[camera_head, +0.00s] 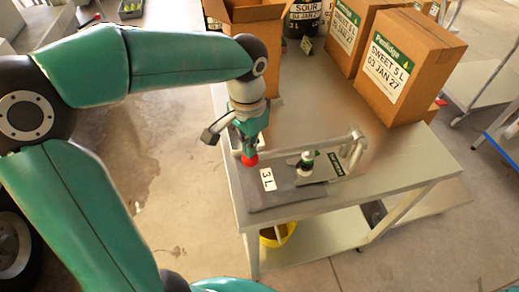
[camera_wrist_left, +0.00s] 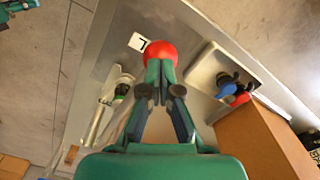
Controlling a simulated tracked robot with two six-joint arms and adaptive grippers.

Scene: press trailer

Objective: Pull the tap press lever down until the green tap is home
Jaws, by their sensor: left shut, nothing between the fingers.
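The tap press stands on the table, its grey lever (camera_head: 300,150) running from the upright frame (camera_head: 355,150) at right to a red knob (camera_head: 249,159) at left. The lever lies low and close to level. A white spout piece with a green and dark tap (camera_head: 306,163) stands under the lever; whether the tap is home I cannot tell. My left gripper (camera_head: 247,146) is shut and empty, its fingertips right above the red knob. In the left wrist view the knob (camera_wrist_left: 160,54) shows just past the fingertips (camera_wrist_left: 160,72); contact is unclear. My right gripper is not in view.
A grey bag with a "3 L" label (camera_head: 268,179) lies beneath the lever. Cardboard boxes (camera_head: 405,70) stand at the back right, and an open box (camera_head: 247,25) is behind my left wrist. A tray (camera_wrist_left: 200,75) with blue and red items shows in the wrist view.

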